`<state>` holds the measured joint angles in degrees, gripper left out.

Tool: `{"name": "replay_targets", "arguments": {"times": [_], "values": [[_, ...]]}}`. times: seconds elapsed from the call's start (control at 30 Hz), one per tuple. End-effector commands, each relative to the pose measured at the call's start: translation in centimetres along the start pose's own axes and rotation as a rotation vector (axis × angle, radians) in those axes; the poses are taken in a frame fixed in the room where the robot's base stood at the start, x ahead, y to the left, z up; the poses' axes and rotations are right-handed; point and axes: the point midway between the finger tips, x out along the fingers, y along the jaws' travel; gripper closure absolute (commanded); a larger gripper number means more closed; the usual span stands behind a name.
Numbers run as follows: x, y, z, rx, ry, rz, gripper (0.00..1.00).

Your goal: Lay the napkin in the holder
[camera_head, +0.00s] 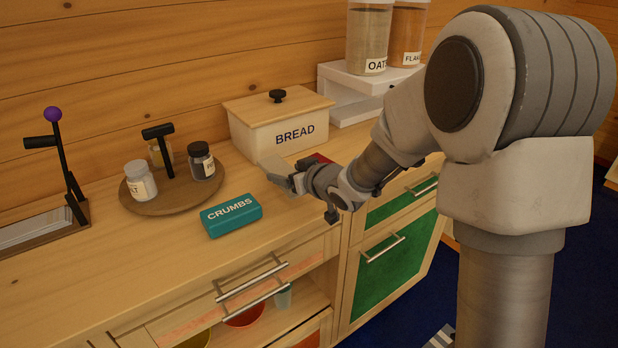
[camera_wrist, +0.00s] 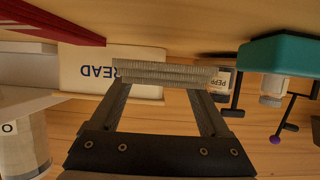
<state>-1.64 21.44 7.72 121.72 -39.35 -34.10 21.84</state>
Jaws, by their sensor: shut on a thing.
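The napkin (camera_wrist: 165,73) is a pale grey, folded, layered cloth. My gripper (camera_wrist: 165,85) is shut on it, with a finger at each side in the wrist view. In the head view my gripper (camera_head: 285,180) is over the counter in front of the bread box, and the napkin (camera_head: 274,165) shows at its tip. The holder (camera_head: 45,228) is a brown tray at the far left with pale sheets lying in it. A black weighted arm with a purple knob (camera_head: 53,114) stands up at its right end. The knob also shows in the wrist view (camera_wrist: 275,139).
A teal CRUMBS box (camera_head: 231,215) and a round wooden tray (camera_head: 172,200) with jars and a black T-shaped handle stand between my gripper and the holder. The BREAD box (camera_head: 270,130) is behind my gripper. A red item (camera_head: 320,158) lies beside it. The front-left counter is clear.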

Motion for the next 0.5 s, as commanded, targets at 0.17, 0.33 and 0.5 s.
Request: {"name": "replay_targets", "arguments": {"times": [0.17,0.33,0.5], "values": [[1.4,-0.1,2.7,0.002,-0.003,0.001,0.73],[1.6,0.0,3.3,0.001,0.0,0.003,0.73],[1.6,0.0,3.3,0.0,0.0,0.003,0.73]]}}
